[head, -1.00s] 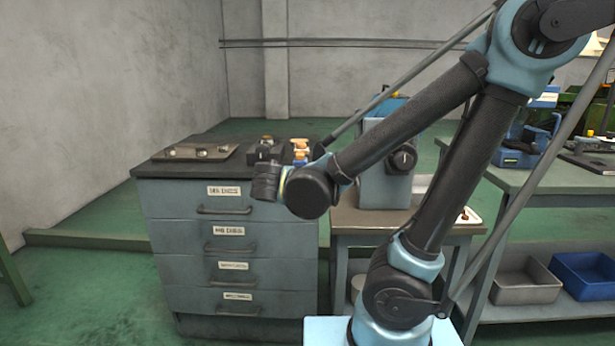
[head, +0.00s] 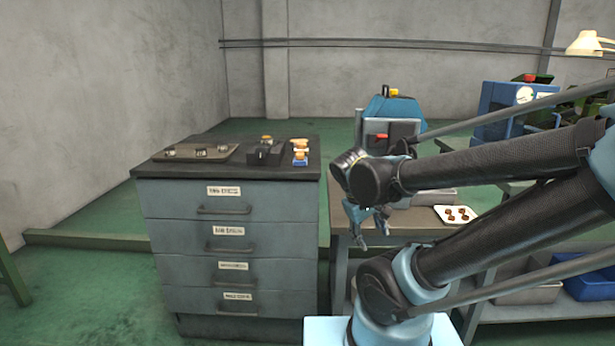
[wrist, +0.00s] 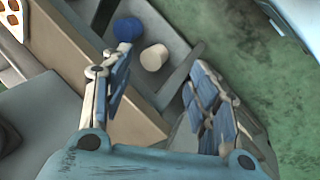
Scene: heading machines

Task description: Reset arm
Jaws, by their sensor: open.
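My gripper (head: 374,234) hangs fingers down at the front of a small brown-topped table, right of the grey drawer cabinet. In the wrist view my gripper (wrist: 165,100) has its two blue-padded fingers spread apart with nothing held between them. Beyond the fingers, a blue round item (wrist: 127,29) and a cream round item (wrist: 154,57) sit on a lower shelf. My arm is folded low, reaching in from the right of the head view.
The drawer cabinet (head: 230,243) carries a flat plate (head: 195,152), a dark block (head: 265,151) and small orange-and-blue items (head: 300,152). A white tray (head: 456,215) with several brown pieces lies on the table (head: 405,222). Green floor is open at the left.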

